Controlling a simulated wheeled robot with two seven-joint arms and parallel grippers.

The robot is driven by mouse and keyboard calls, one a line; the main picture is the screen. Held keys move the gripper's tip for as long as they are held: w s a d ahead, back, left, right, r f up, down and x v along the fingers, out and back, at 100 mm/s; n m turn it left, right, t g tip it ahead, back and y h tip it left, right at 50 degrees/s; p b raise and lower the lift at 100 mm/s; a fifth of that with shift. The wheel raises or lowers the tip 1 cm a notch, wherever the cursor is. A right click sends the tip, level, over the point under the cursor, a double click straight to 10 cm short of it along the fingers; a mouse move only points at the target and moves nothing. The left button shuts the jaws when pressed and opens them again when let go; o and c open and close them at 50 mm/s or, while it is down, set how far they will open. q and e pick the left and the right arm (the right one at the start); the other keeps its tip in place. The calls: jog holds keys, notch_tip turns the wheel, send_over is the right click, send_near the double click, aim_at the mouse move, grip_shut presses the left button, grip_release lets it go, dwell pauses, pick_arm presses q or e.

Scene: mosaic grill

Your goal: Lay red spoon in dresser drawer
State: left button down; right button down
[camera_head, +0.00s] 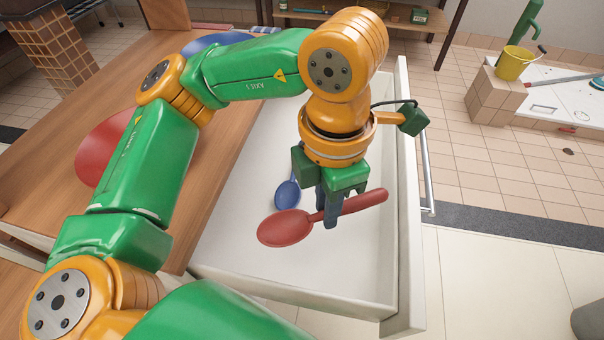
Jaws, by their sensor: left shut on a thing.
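The red spoon (285,228) is above the white floor of the open dresser drawer (270,262), its bowl to the left and its handle to the right. My left gripper (331,208) points down and is shut on the spoon near the middle of its handle. I cannot tell whether the spoon touches the drawer floor. A blue spoon (287,194) lies in the drawer behind the red one, its upper part hidden by my arm. My right gripper is not in view.
The wooden dresser top (60,165) is on the left, with a red round item (100,150) and a blue round item (215,42) partly behind my arm. The drawer's front panel (412,240) rises on the right. The drawer's near part is clear.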

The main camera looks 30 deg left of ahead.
pick_arm(q)
jog(key=w+a+f+n, duration=0.1)
jog(key=w+f+n, duration=0.2)
jog(key=n, duration=0.1)
jog(key=w+a+f+n, duration=0.1)
jog(key=w+f+n, duration=0.2)
jog(key=w, duration=0.1)
jog(key=w+f+n, duration=0.3)
jog(key=w+n, duration=0.1)
jog(key=shift+w+a+f+n, duration=0.15)
jog(key=shift+a+f+n, duration=0.15)
jog(key=shift+a, duration=0.1)
notch_tip(320, 180, down, 3)
jog(key=shift+r, duration=0.2)
jog(key=shift+d+f, duration=0.1)
jog(key=shift+f, duration=0.2)
jog(key=c, duration=0.8)
grip_release()
